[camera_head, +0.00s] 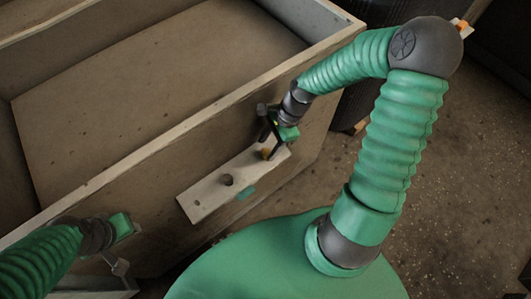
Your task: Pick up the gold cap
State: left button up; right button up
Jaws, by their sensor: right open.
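The gold cap (266,153) is a small yellowish piece at the upper right end of a pale plate (208,196) fixed along the outside of the large housing. My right gripper (270,140) is open with its dark fingers right at the cap, partly covering it. I cannot tell whether the fingers touch it. My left gripper (122,246) is at the lower left, beside the housing wall and well away from the cap. Its finger opening does not show clearly.
A dark round peg (227,180) stands on the middle of the plate, with a hole (196,203) near its lower left end. The big open-topped housing (150,95) fills the upper left, its rim (185,128) running behind both grippers. Speckled floor (460,180) lies at the right.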

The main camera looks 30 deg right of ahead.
aim_at(265, 151)
jog(key=x, duration=0.3)
jog(key=shift+b, duration=0.3)
jog(key=shift+a+f, duration=0.1)
jog(key=shift+f, duration=0.05)
grip_shut()
notch_tip(265, 151, up, 4)
jog(key=p, duration=0.5)
jog(key=shift+r, duration=0.25)
jog(key=s+a+p, duration=0.1)
jog(key=s+p, duration=1)
jog(key=s, duration=0.5)
jog(key=shift+r+p, duration=0.35)
jog(key=shift+p, duration=0.05)
